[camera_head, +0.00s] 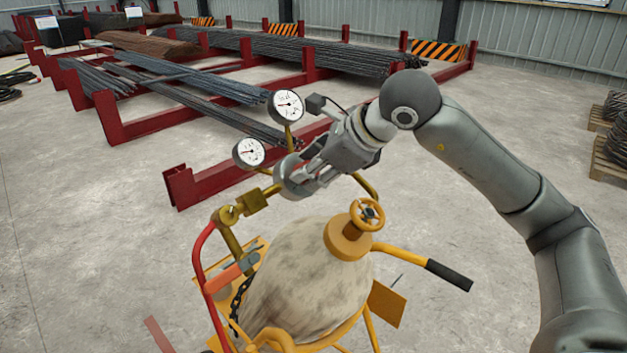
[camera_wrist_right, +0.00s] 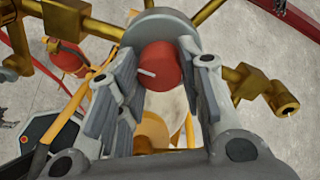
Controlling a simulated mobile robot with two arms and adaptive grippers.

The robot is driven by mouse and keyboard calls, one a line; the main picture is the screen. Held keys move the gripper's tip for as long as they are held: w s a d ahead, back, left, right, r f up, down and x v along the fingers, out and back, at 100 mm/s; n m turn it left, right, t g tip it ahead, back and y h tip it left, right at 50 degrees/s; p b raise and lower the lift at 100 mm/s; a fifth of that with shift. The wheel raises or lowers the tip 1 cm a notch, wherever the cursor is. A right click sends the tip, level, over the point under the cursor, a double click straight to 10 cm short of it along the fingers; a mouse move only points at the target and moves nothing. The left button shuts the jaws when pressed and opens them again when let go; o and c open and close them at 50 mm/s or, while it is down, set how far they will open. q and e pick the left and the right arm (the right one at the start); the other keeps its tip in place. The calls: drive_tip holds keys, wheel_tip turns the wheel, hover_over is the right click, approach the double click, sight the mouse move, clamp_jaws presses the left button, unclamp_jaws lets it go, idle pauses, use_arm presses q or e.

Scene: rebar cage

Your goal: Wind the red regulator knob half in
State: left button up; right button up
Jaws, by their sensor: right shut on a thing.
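The red regulator knob (camera_wrist_right: 160,58) sits between the fingers of my right gripper (camera_wrist_right: 158,85) in the right wrist view, with a short white mark on its face pointing left. A grey round body (camera_wrist_right: 130,28) lies behind it. Two white dial gauges, an upper one (camera_head: 287,106) and a lower one (camera_head: 249,153), stand on the brass regulator. My left gripper is not in view.
The mottled cylinder stands in a yellow trolley with a black-gripped handle (camera_head: 449,276). An orange handwheel (camera_head: 367,215) tops its valve. A red hose (camera_head: 199,258) curves on the left. Behind are red racks (camera_head: 226,172) with steel bars (camera_head: 195,112).

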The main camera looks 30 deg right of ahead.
drive_tip(key=m+b, duration=0.2)
drive_tip(key=m, duration=0.1)
drive_tip(key=shift+f+m, duration=0.15)
drive_tip(key=shift+m, duration=0.15)
drive_tip(key=m+b, duration=0.2)
drive_tip(key=m, duration=0.2)
drive_tip(key=shift+d+m+y+b, duration=0.1)
drive_tip(key=shift+m+y+b, duration=0.2)
drive_tip(key=shift+y, duration=0.1)
drive_tip(key=m+b, duration=0.1)
drive_tip(key=m, duration=0.3)
drive_tip(key=shift+b, duration=0.4)
drive_tip(key=shift+m+t+y+b, duration=0.3)
drive_tip(key=shift+m+b, duration=0.4)
drive_tip(key=shift+m, duration=1.7)
drive_tip(key=o, duration=1)
drive_tip(key=shift+o, duration=0.2)
